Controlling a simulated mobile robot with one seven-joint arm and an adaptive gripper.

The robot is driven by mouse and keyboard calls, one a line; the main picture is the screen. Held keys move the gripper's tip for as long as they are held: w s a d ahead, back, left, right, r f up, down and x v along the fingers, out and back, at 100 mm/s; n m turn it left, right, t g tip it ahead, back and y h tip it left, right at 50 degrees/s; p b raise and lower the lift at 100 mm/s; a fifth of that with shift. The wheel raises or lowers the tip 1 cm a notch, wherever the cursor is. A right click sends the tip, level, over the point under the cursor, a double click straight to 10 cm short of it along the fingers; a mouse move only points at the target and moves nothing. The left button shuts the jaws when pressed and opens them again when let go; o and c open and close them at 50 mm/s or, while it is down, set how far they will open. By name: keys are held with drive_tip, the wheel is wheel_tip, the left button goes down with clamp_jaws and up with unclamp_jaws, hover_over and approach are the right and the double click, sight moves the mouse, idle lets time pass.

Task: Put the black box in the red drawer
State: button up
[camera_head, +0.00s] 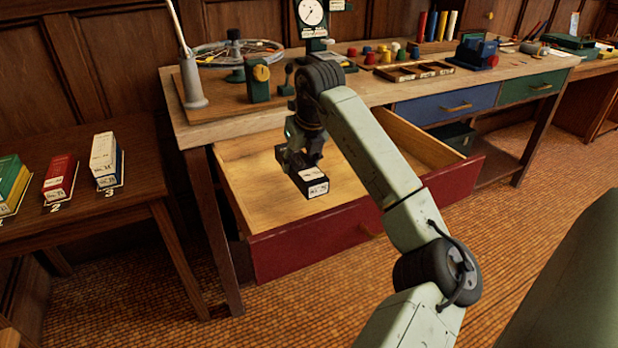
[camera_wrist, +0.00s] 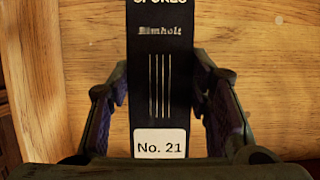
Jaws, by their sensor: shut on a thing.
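The black box (camera_head: 312,183) has a white end label and is held by my gripper (camera_head: 301,160) over the open red drawer (camera_head: 330,236). In the wrist view the black box (camera_wrist: 163,70) shows a "No. 21" label and "Spokes" lettering. The two fingers of my gripper (camera_wrist: 165,110) press on its sides. The drawer's bare wooden floor (camera_wrist: 270,70) fills the background there. The drawer is pulled well out below the bench, and its inside looks empty apart from the box above it. I cannot tell whether the box touches the drawer floor.
A workbench (camera_head: 235,112) with tools stands above the drawer. A blue drawer (camera_head: 448,104) and a green drawer (camera_head: 533,87) are closed at right. A side table (camera_head: 75,208) at left holds green, red and white-topped boxes in numbered places. Free room shows inside the red drawer.

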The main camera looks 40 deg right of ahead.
sight(305, 167)
drive_tip(key=shift+f+p, duration=0.45)
drive_tip(key=shift+f, duration=3.05)
drive_tip(key=o, duration=1.3)
drive_tip(key=shift+f, duration=0.1)
drive_tip(key=shift+o, duration=0.2)
drive_tip(key=b+v, duration=0.1)
drive_tip(key=v, duration=1.1)
drive_tip(key=shift+s+b, duration=0.1)
drive_tip(key=shift+b, duration=0.2)
